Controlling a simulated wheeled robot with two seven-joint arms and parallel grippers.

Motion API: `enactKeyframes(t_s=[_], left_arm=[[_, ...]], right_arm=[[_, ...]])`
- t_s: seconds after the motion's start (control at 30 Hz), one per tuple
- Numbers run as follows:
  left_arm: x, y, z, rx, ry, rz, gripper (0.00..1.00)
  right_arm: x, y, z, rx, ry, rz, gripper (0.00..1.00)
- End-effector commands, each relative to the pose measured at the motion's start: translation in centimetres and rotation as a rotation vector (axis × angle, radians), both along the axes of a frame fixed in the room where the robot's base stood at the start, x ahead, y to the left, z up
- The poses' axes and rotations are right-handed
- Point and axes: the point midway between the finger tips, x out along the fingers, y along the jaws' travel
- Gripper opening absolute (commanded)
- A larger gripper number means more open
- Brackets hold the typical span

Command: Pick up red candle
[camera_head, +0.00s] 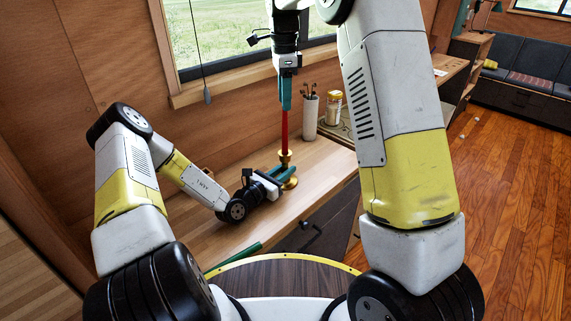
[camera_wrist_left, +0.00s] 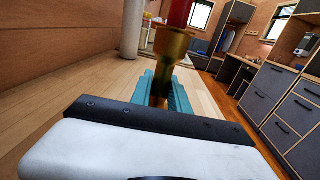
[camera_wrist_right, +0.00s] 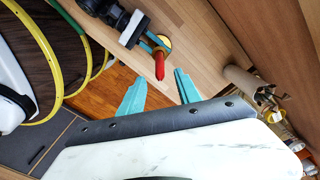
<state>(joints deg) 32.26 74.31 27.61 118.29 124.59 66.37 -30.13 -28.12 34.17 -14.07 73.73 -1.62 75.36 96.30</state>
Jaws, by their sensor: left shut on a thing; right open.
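The red candle (camera_head: 284,130) stands upright in a brass candlestick (camera_head: 289,182) on the wooden counter (camera_head: 225,235). My left gripper (camera_head: 284,175) is low at the counter and shut on the candlestick's stem. The left wrist view shows its teal fingers (camera_wrist_left: 164,88) around the brass stem, with the candle's red lower end (camera_wrist_left: 180,12) above. My right gripper (camera_head: 286,106) points down over the candle's top, open. In the right wrist view, the candle's red tip (camera_wrist_right: 160,70) shows between the open fingers (camera_wrist_right: 160,76); I cannot tell whether it touches them.
A pale cylindrical holder (camera_head: 310,118) with dark utensils and a yellow-lidded jar (camera_head: 333,106) stand behind and right of the candle. A window (camera_head: 248,35) is in the wall behind. A drawer handle (camera_head: 311,237) juts from the counter front. The wooden floor (camera_head: 510,200) at right is mostly clear.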

Motion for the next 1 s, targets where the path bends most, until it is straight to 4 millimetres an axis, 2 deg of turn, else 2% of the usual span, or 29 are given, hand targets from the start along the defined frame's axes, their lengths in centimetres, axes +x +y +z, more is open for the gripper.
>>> enactKeyframes(t_s=[0.2,0.37,0.47,0.7,1.0], left_arm=[[0.0,0.0,0.0,0.0,0.0,0.001,0.0],[0.0,0.0,0.0,0.0,0.0,0.0,0.0],[0.0,0.0,0.0,-0.001,-0.001,0.0,0.0],[0.0,0.0,0.0,-0.001,-0.001,0.0,0.0],[0.0,0.0,0.0,-0.001,-0.001,0.0,0.0]], right_arm=[[-0.6,1.5,2.6,-0.075,-0.042,0.322,0.4],[-0.8,2.0,3.6,-0.123,-0.055,0.49,0.4],[-0.8,1.8,2.5,-0.131,-0.055,0.519,0.4],[-0.4,1.3,-1.5,-0.13,-0.054,0.518,0.4],[-0.1,0.5,-4.1,-0.13,-0.054,0.516,0.4]])
